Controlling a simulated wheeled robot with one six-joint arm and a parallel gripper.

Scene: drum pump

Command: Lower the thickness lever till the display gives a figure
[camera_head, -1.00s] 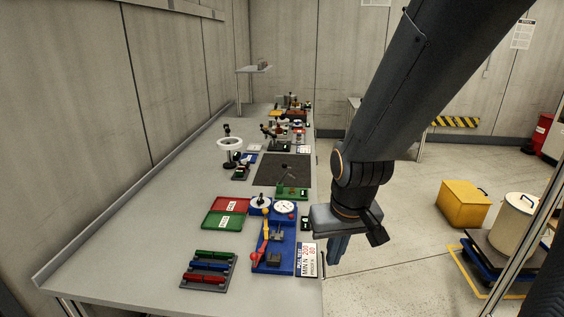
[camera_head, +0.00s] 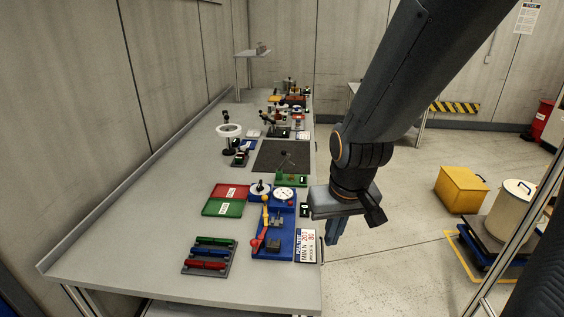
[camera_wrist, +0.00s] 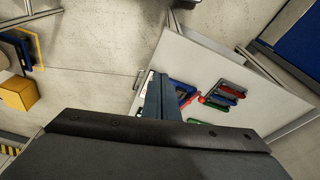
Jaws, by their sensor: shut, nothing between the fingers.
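My gripper (camera_head: 333,234) hangs shut and empty off the right edge of the bench, beside a blue tester and above the floor. Its closed fingers also show in the wrist view (camera_wrist: 161,98). A small green device (camera_head: 291,181) with a thin dark arm (camera_head: 288,160) stands on the bench, farther back and left of my gripper. It may carry the thickness lever, but it is too small to tell. I cannot make out a reading on its display. The blue tester (camera_head: 287,238) has a white dial and a red-knobbed lever (camera_head: 260,228).
A printed card (camera_head: 306,246) lies at the bench edge. Red and green trays (camera_head: 222,208) and a rack of coloured bars (camera_head: 208,255) are on the left. A dark mat (camera_head: 270,157) lies behind. The floor to the right has a yellow box (camera_head: 461,190).

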